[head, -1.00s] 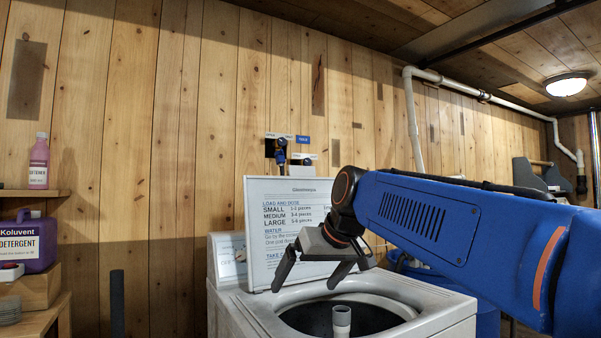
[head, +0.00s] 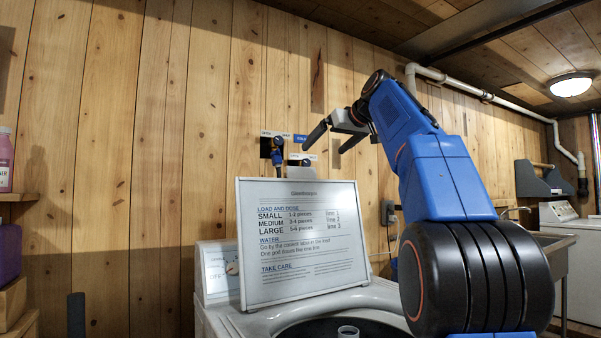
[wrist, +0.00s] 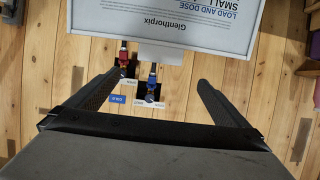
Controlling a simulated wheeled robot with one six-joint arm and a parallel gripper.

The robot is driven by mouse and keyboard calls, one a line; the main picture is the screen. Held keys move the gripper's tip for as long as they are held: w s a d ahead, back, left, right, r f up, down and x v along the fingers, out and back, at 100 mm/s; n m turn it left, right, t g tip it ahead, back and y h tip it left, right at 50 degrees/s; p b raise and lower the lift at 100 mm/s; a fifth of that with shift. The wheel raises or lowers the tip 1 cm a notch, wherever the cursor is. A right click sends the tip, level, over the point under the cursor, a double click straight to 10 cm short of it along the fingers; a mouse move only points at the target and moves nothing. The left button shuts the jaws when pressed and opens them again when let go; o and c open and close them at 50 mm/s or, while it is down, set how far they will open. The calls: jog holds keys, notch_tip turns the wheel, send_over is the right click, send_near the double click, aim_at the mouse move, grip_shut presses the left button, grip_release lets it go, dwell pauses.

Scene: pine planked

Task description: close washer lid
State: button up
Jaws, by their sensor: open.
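The washer lid (head: 300,272) stands raised and leaning back, a white panel with printed load and dose text. It shows upside down at the top of the wrist view (wrist: 165,22). The washer (head: 262,322) is below it, with its round opening and a central post (head: 348,331) in view. My gripper (head: 327,143) is open and empty, above and behind the lid's top edge at its right side, close to the wall. In the wrist view my open fingers (wrist: 150,88) point toward the lid's top edge without touching it.
Wall water valves (head: 278,150) are behind the lid, just left of my gripper. A shelf with a pink bottle (head: 5,160) is at far left. A sink (head: 545,245) and another white machine (head: 575,235) stand at right. A pipe (head: 480,92) runs along the wall.

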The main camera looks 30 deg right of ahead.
aim_at(302, 169)
jog(key=x, duration=1.7)
jog(key=shift+f, duration=0.15)
